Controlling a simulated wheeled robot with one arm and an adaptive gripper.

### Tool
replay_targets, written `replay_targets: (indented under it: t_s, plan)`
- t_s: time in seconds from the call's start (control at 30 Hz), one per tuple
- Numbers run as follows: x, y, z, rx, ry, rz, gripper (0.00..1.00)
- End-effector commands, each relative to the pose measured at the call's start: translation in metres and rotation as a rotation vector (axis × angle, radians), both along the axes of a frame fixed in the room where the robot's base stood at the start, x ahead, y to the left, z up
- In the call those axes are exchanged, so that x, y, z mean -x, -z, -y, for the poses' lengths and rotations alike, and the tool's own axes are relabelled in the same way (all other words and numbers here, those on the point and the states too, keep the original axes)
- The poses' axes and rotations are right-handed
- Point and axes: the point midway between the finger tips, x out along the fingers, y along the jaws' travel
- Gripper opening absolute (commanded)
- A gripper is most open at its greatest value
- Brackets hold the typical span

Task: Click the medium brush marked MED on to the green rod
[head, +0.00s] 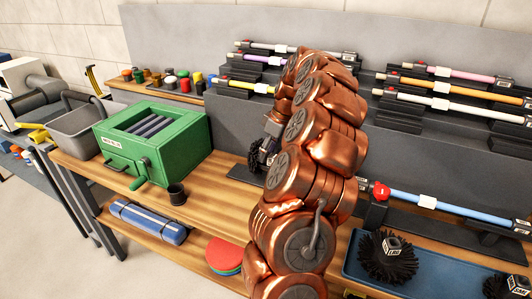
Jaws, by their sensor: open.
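My copper arm fills the middle of the head view. My gripper (268,147) is mostly hidden behind the arm's left edge; a dark part of it shows low over the bench, open. A black bristled brush (256,161) is right at it, partly covered; I cannot read its label or tell whether the fingers touch it. I see no other rod that looks green. No MED mark is readable.
A blue tray (352,268) at front right holds large black brushes (388,258). A blue rod (455,206) rests on stands behind it. More rods lie on the grey rack at right.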

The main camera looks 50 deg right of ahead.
Motion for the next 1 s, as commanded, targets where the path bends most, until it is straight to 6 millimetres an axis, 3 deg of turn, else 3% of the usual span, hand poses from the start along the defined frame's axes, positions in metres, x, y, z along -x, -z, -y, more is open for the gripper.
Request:
replay_targets:
  t_s: [0.6,1.0]
  plan:
    - [0.02,-0.079,0.018,0.0,0.001,0.001,0.62]
    - [0.028,-0.106,0.023,-0.001,0.0,-0.001,0.62]
